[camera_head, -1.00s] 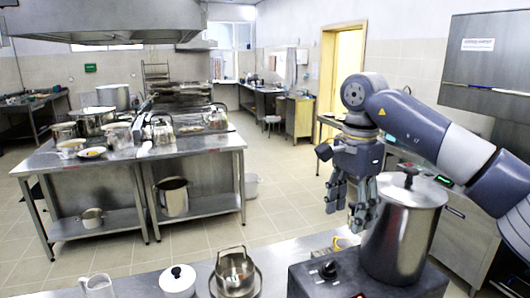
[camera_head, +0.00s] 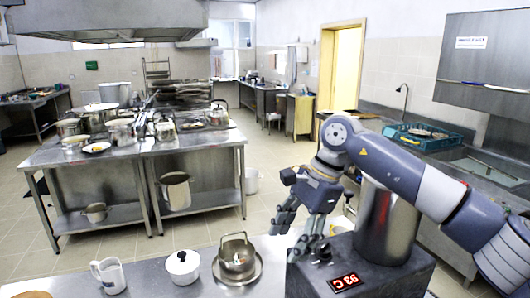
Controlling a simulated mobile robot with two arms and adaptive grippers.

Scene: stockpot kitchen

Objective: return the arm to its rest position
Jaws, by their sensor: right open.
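My right arm comes in from the right, and its upper links pass in front of the top of a tall steel stockpot (camera_head: 385,222). My right gripper (camera_head: 294,232) is open and empty. The pot stands upright on the hot plate, whose red display reads 93 C. The pot's lid is hidden behind my arm. My left gripper is not in view.
On the near counter (camera_head: 205,283) stand a small steel pot (camera_head: 238,254) on a tray, a white lidded pot (camera_head: 183,267) and a white jug (camera_head: 108,275). A sink with a green-blue crate (camera_head: 420,138) is at the right. Open floor (camera_head: 210,222) lies beyond the counter.

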